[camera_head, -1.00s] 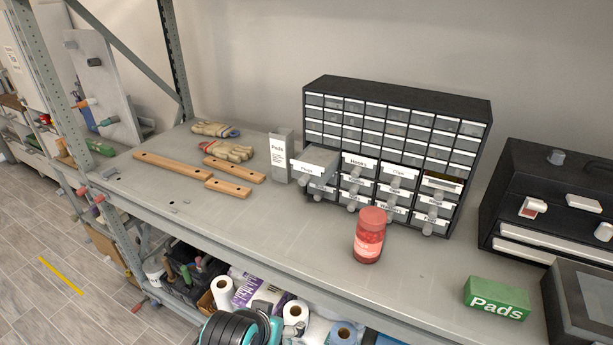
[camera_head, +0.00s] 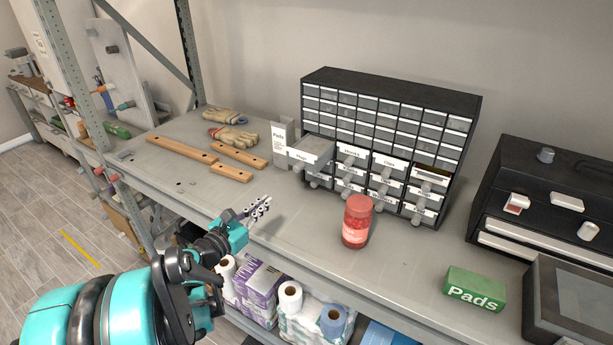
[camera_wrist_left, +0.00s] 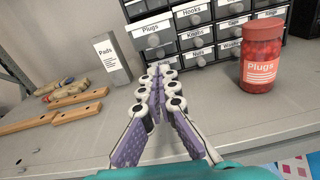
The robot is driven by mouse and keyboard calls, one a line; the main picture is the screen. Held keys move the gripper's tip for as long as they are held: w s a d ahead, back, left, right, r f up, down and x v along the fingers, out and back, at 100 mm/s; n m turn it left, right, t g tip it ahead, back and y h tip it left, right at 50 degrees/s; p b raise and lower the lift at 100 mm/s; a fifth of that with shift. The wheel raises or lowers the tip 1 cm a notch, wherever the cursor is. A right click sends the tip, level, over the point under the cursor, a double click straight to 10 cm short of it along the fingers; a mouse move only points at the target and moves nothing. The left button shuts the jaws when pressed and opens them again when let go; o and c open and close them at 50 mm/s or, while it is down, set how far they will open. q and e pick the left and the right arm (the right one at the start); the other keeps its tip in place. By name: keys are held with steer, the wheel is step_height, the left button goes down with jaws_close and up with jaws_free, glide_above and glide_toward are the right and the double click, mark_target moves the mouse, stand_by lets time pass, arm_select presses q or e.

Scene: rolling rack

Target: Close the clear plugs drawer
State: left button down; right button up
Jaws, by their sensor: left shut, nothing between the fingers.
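The clear Plugs drawer (camera_head: 311,150) is pulled out of the dark cabinet (camera_head: 455,103), at the top left of its larger drawers. The drawer's labelled front also shows in the left wrist view (camera_wrist_left: 152,32), with its knob facing me. My left gripper (camera_head: 264,201) is shut and empty over the front part of the shelf, apart from the drawer and to its lower left in the head view. In the left wrist view its fingertips (camera_wrist_left: 161,70) point toward the drawer column. My right gripper is not in view.
A red jar labelled Plugs (camera_head: 357,222) stands on the shelf in front of the cabinet. A grey Pads box (camera_head: 283,142) stands just left of the drawer. Wooden bars (camera_head: 182,149) and gloves (camera_head: 233,137) lie further left. A green Pads box (camera_head: 475,289) sits at right.

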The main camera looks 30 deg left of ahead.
arm_select(q)
steer(key=b, duration=0.3)
glide_toward(295, 170)
steer(key=shift+n, duration=0.4)
steer(key=w, duration=0.4)
steer(key=w+d, duration=0.1)
steer(key=w, duration=0.1)
steer(key=shift+w+f, duration=0.1)
steer(key=shift+w, duration=0.25)
steer(key=w, duration=1.1)
steer(key=shift+d, duration=0.35)
steer(key=shift+s, duration=0.3)
